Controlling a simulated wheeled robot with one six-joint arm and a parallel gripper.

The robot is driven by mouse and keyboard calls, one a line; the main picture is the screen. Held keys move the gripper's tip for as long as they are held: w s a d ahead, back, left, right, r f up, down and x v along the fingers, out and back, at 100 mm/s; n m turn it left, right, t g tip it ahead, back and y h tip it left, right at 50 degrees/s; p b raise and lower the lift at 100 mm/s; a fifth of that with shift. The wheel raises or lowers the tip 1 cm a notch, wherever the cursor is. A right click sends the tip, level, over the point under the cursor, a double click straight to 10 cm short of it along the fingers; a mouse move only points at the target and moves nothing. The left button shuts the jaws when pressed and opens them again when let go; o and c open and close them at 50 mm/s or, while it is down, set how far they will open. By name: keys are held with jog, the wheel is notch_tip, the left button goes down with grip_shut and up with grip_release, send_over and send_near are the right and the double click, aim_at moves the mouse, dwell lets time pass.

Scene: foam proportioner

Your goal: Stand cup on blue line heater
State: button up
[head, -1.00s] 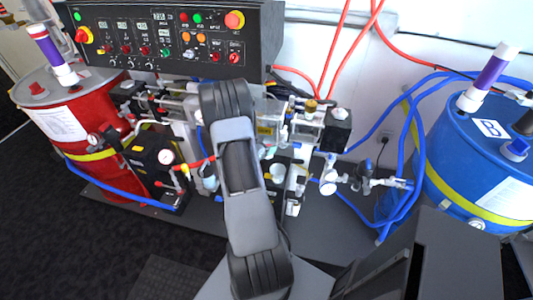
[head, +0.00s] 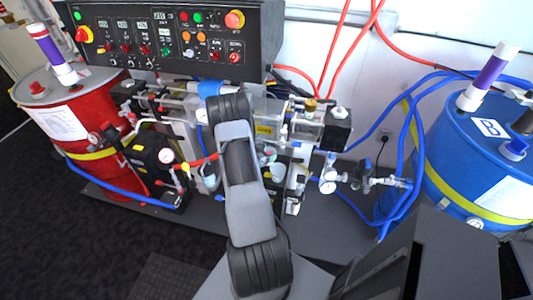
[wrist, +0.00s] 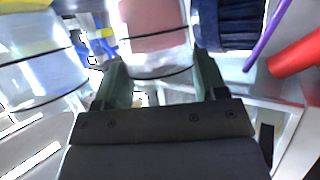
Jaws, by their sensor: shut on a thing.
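My gripper (wrist: 160,82) shows in the wrist view, its two dark green fingers on either side of a pale, curved, see-through shape, which looks like the cup. The cup is hard to tell from the rounded pinkish body (wrist: 152,22) beyond the fingertips. A pale blue rounded body (wrist: 38,52) lies to the left in the wrist view. In the head view, my arm hides the gripper and the cup. A blue cylinder-like part (head: 213,88) shows just left of my arm, under the control panel. I cannot tell surely which part is the blue line heater.
The control panel (head: 165,38) overhangs the machine. A red drum (head: 75,125) stands left and a blue drum (head: 475,160) right. Blue hoses (head: 418,140) and a gauge with valves (head: 328,186) lie right of my arm. In the wrist view, a red hose (wrist: 295,68) is close on the right.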

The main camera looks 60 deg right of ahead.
jog(key=shift+f, duration=0.15)
jog(key=o, duration=1.3)
